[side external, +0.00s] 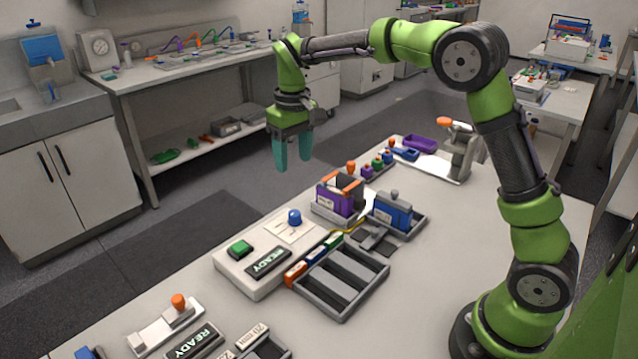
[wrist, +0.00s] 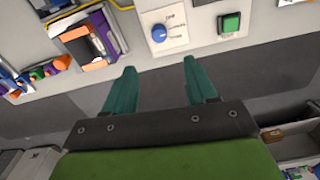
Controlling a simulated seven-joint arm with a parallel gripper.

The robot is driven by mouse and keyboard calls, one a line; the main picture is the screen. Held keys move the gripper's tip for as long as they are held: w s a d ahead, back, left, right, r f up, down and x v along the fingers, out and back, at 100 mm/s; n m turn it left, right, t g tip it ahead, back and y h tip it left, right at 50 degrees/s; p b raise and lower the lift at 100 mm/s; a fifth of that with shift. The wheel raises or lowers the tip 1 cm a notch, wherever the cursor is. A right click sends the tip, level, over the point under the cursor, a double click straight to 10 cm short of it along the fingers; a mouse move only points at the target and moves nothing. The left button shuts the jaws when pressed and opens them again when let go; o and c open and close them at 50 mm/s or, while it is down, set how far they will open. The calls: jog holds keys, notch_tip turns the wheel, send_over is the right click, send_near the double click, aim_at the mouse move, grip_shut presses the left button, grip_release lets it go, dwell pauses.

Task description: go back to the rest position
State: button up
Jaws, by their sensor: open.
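My gripper (side external: 293,152) has two teal fingers and hangs pointing down from the green arm, high above the far edge of the white table (side external: 440,225). The fingers also show in the wrist view (wrist: 158,85), spread apart with nothing between them. My gripper is open and empty. In the wrist view the blue knob (wrist: 159,32) and the green button (wrist: 230,22) of the cycler lie beyond the fingertips. The gripper touches nothing that I can see.
On the table stand the cycler box (side external: 244,282) with a READY display, a purple cell in a holder (side external: 335,198), a blue cell in a holder (side external: 392,212), a slotted grey tray (side external: 342,285) and a clamp-like stand (side external: 460,150). A side bench (side external: 190,70) stands behind. Air around the gripper is clear.

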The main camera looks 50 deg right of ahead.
jog(key=s+a+r+m+t+y, duration=0.1)
jog(key=s+r+t, duration=0.1)
jog(key=s, duration=1)
jog(key=s+a+r+m+t+y, duration=0.1)
jog(key=s+t, duration=0.4)
jog(key=s, duration=0.7)
jog(key=shift+s+a+r+m, duration=0.25)
jog(key=shift+r+m, duration=0.25)
jog(key=shift+r, duration=0.25)
